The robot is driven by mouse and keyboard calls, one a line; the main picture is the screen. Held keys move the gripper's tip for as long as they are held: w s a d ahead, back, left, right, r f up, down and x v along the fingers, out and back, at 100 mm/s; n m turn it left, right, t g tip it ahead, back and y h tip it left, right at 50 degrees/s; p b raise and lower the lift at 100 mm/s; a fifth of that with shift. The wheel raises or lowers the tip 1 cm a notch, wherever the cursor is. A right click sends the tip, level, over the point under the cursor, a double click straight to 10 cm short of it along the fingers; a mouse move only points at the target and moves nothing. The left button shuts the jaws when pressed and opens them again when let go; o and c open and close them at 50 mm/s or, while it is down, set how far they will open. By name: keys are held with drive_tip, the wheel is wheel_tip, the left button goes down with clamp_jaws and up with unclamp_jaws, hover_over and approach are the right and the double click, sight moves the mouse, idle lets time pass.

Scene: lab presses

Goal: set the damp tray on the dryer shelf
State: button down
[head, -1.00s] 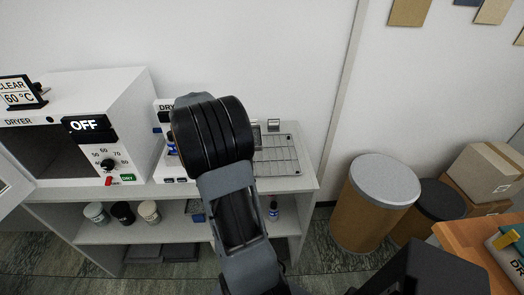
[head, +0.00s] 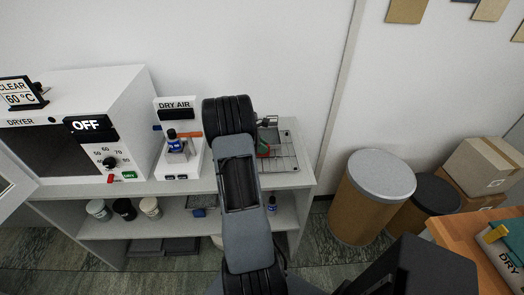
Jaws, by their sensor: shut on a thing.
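The dryer (head: 100,127) stands at the left end of the white bench. Its dark chamber (head: 48,148) is open at the front, and its door (head: 12,190) is swung out at the left edge. A flat slotted metal tray or rack (head: 284,160) lies at the bench's right end, partly hidden by my arm. I cannot tell whether it is the damp tray.
Jars (head: 124,209) sit on the lower shelf. Drums (head: 372,195), cardboard boxes (head: 483,167) and a wooden table (head: 470,238) are at the right.

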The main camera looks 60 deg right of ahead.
drive_tip(key=shift+f, duration=1.3)
drive_tip(key=shift+f, duration=0.2)
drive_tip(key=c, duration=1)
unclamp_jaws()
